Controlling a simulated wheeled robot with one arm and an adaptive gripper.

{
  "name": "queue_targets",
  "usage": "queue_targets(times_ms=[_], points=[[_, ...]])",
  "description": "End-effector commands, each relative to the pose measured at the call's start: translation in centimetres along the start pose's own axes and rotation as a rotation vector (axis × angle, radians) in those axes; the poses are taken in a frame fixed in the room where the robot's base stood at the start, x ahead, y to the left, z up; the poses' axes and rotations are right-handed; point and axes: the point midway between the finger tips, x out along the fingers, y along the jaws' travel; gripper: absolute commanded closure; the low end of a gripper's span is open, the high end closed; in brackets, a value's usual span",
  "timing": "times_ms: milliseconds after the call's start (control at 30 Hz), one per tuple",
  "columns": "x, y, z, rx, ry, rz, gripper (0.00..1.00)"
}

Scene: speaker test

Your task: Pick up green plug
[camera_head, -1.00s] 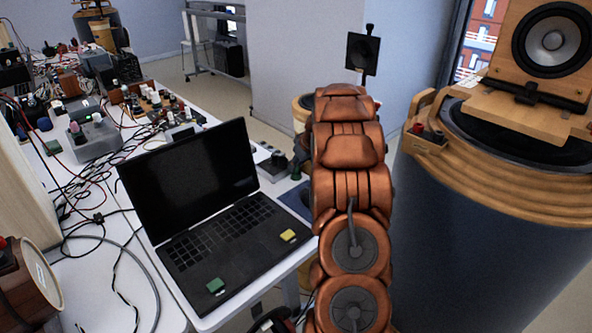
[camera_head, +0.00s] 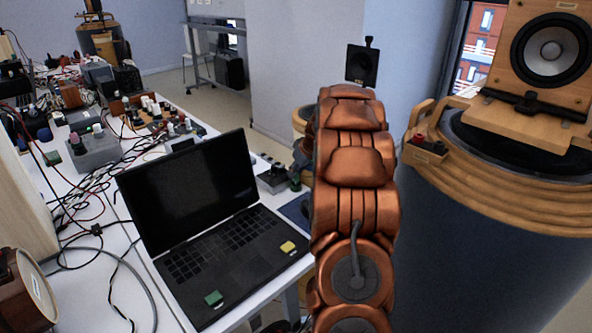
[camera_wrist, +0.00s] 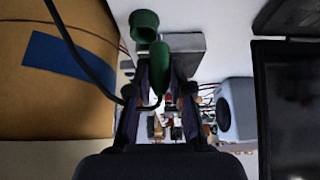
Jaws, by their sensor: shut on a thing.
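The green plug (camera_wrist: 159,64) shows in the wrist view as a rounded, elongated green body. My gripper (camera_wrist: 160,77) has its two dark fingers on either side of it and is shut on it. A second green piece, cup-shaped (camera_wrist: 145,23), is just beyond the plug; I cannot tell whether the two are joined. In the head view my copper-coloured arm hides most of the gripper. A small green piece (camera_head: 295,183) shows left of the arm beside a grey box; I cannot tell whether it is the held plug.
An open black laptop (camera_head: 225,250) with green and yellow notes lies on the white table (camera_head: 112,275). Cables and small electronic devices crowd the table's left and back. A large dark drum with a wooden rim (camera_head: 480,200) and a speaker (camera_head: 552,48) stands right of my arm.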

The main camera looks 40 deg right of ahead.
Motion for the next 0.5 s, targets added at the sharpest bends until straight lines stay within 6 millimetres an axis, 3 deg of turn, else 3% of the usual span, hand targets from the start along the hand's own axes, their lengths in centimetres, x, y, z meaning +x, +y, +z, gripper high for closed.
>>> queue_targets(times_ms=[500], points=[[-3.5,-5.7,4.4,-0.001,0.002,-0.001,1.0]])
